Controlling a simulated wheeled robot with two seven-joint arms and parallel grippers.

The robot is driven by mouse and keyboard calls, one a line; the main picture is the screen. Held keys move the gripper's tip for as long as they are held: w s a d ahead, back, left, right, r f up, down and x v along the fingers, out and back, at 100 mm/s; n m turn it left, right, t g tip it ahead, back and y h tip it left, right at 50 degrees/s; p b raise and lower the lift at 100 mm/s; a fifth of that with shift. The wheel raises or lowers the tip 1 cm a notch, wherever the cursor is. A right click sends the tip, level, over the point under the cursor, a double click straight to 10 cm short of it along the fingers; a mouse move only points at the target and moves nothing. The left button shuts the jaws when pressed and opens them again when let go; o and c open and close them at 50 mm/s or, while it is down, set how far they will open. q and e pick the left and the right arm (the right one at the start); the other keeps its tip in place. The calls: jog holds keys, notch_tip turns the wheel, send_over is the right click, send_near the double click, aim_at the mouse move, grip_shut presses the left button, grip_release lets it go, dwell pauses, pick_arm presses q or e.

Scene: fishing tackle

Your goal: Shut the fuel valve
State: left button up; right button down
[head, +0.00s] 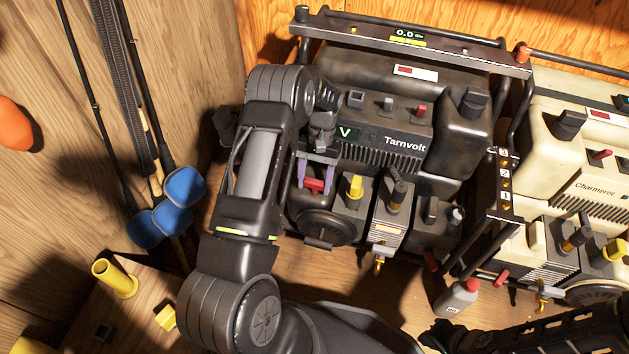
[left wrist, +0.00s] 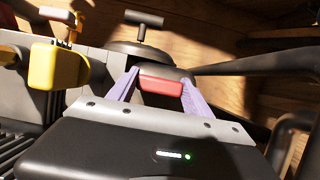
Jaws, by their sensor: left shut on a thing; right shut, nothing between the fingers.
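The black generator marked Tarnvolt (head: 405,142) stands upright in its tube frame. My left gripper (head: 315,172), with purple fingers, is shut on a small red lever (head: 313,186) on its front. The left wrist view shows the red lever (left wrist: 160,86) between both fingertips. A yellow knob (head: 354,187) sits just right of the lever, and it also shows in the left wrist view (left wrist: 57,68). I see no label telling which one is the fuel valve. My right gripper (head: 440,337) is shut and empty, dark and partly cut off at the bottom edge.
A round black starter with a T-handle (head: 320,243) lies just below the lever. A cream generator marked Charmerot (head: 560,160) stands on the right. A grey bottle with a red cap (head: 457,298) stands in front. Rods (head: 133,100) lean on the left wall.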

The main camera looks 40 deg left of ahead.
aim_at(315, 181)
pick_arm(q)
jog(key=o, duration=1.4)
jog(key=shift+c, duration=0.2)
notch_tip(315, 181, up, 10)
jog(key=p, duration=0.3)
